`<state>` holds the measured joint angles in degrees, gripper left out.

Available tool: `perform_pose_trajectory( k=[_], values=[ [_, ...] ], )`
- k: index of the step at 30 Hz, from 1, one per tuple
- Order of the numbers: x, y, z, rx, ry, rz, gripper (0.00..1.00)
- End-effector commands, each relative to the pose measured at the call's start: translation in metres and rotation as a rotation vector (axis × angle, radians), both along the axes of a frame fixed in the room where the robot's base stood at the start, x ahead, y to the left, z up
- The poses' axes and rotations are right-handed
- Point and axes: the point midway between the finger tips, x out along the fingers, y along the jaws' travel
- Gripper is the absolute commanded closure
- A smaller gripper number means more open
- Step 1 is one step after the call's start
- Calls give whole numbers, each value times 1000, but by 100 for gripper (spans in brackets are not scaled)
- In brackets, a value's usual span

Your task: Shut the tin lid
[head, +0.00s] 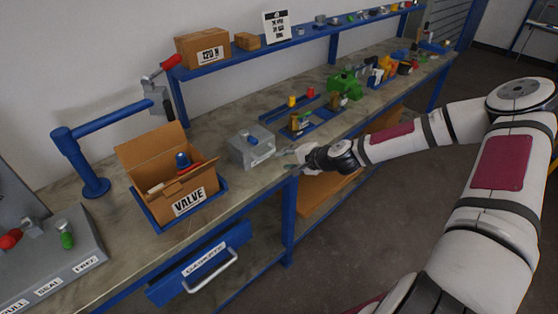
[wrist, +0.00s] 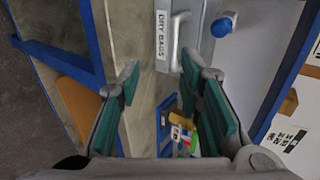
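The grey tin (head: 251,150) stands on the bench near its front edge, right of the cardboard box. A small blue knob (head: 253,140) shows on it. In the wrist view, its white "DRY BAGS" label (wrist: 162,36), a grey metal handle (wrist: 178,42) and the blue knob (wrist: 222,26) show close up. I cannot tell how far the lid stands open. My gripper (head: 288,163) is just right of the tin at the bench edge. Its green-padded fingers (wrist: 160,66) are spread apart with nothing held between them, close to the tin's handle side.
An open cardboard box labelled "VALVE" (head: 138,158) sits left of the tin in a blue tray. Blue trays with small parts (head: 318,129) and a green part (head: 344,84) lie farther right. A blue-framed shelf (head: 285,45) runs behind. A drawer (head: 205,262) is below.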

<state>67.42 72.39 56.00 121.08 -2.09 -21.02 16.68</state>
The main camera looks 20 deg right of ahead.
Motion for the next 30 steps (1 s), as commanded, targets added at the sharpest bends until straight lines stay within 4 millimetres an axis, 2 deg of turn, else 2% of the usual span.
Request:
perform_pose_trajectory(
  k=[6, 22, 26, 30],
  values=[
    [-15, -6, 12, 0, -1, 1, 67],
    [-16, -6, 13, -2, -2, 3, 67],
    [-20, 1, 14, -39, 14, 47, 67],
    [-35, 18, 16, -148, 64, 176, 67]
  ],
)
